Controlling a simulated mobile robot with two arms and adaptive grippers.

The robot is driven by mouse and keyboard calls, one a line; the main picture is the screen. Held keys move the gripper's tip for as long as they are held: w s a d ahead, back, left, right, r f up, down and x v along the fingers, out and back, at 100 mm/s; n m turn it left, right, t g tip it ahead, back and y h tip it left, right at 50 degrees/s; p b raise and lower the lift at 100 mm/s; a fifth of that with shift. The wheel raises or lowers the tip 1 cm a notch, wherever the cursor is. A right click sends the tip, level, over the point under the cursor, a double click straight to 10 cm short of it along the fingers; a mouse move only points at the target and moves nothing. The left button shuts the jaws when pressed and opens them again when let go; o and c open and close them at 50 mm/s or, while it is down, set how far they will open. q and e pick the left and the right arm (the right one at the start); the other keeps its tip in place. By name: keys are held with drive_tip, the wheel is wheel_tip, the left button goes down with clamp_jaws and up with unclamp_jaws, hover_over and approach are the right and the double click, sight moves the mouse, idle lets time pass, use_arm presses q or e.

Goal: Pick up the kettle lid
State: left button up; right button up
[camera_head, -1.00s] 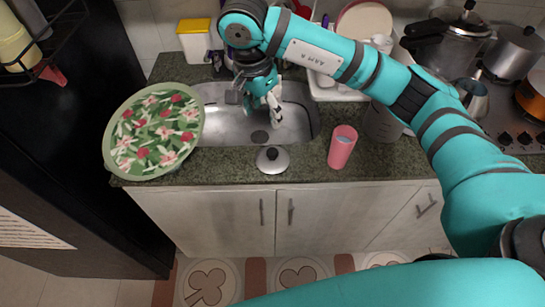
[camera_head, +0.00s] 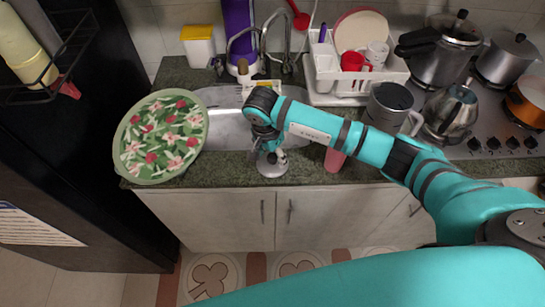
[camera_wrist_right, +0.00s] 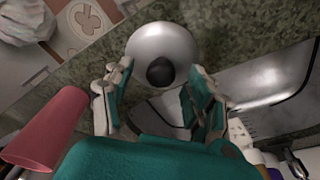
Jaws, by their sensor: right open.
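The kettle lid (camera_head: 272,168), a silver dome with a dark knob, lies on the granite counter near its front edge, in front of the sink. It fills the top middle of the right wrist view (camera_wrist_right: 162,45), with its black knob (camera_wrist_right: 160,72) toward my fingers. My right gripper (camera_head: 270,152) is just above the lid. In the right wrist view its open fingers (camera_wrist_right: 158,95) stand on either side of the knob, with nothing held between them. Whether they touch the lid cannot be told. My left gripper is not in view.
A pink cup (camera_head: 334,160) stands close to the right of the lid, partly behind my arm. A green floral tray (camera_head: 160,137) is at the left. The sink (camera_head: 222,125) lies behind. A silver kettle (camera_head: 452,110) is near the stove at the right.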

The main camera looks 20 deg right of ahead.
drive_tip(key=shift+f, duration=0.65)
clamp_jaws()
drive_tip(key=shift+w+r, duration=0.1)
drive_tip(key=shift+r, duration=0.1)
